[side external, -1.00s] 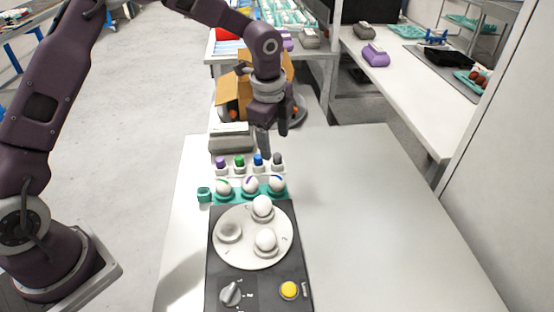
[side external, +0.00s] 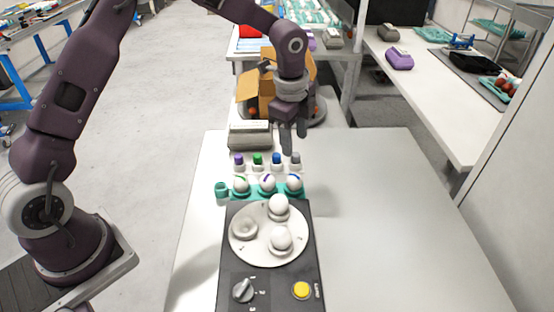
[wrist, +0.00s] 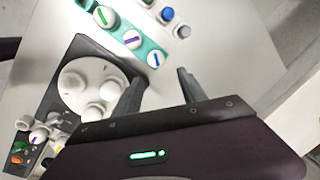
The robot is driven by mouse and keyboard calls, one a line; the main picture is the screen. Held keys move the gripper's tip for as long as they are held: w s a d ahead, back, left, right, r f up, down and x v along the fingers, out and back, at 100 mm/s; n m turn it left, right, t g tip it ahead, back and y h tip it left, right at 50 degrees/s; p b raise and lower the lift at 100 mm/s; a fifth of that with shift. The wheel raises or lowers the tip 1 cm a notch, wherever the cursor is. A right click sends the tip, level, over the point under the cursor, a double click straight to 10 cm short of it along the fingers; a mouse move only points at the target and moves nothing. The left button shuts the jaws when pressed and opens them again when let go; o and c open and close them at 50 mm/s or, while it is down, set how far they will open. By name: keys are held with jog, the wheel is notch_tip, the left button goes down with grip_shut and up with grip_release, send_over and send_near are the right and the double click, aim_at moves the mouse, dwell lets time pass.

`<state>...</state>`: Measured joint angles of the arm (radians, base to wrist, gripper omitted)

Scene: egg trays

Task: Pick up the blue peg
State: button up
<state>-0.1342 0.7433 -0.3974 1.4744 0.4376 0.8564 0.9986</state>
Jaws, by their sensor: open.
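The blue peg (side external: 276,159) stands upright in a white rack, between the green peg (side external: 257,159) and the grey peg (side external: 295,159). A purple peg (side external: 238,159) stands at the rack's left end. My gripper (side external: 294,143) is open and empty, above and slightly right of the blue peg, its fingers pointing down. In the wrist view the blue peg (wrist: 166,15) is near the top edge, beyond the open gripper (wrist: 160,81) and apart from it. The grey peg also shows there (wrist: 182,31).
A teal tray (side external: 222,190) with several marked eggs sits in front of the pegs. Nearer is a black device (side external: 268,289) with a white disc holding white eggs, a knob and a yellow button. A grey box (side external: 250,135) stands behind. The table's right side is clear.

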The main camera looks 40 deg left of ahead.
jog(key=n+g, duration=0.2)
jog(key=n, duration=2.8)
send_over(277, 155)
notch_tip(277, 155, down, 7)
jog(key=shift+r, duration=0.2)
jog(key=shift+w+a+f+n, duration=0.1)
jog(key=shift+w+a+n, duration=0.15)
jog(key=shift+n, duration=0.55)
jog(key=shift+a+f+n, duration=0.1)
jog(key=shift+f+n, duration=0.05)
jog(key=shift+n, duration=0.35)
jog(key=f, duration=0.6)
jog(key=shift+s+d+f, duration=0.2)
jog(key=shift+d+f, duration=0.05)
jog(key=shift+f, duration=0.15)
grip_shut()
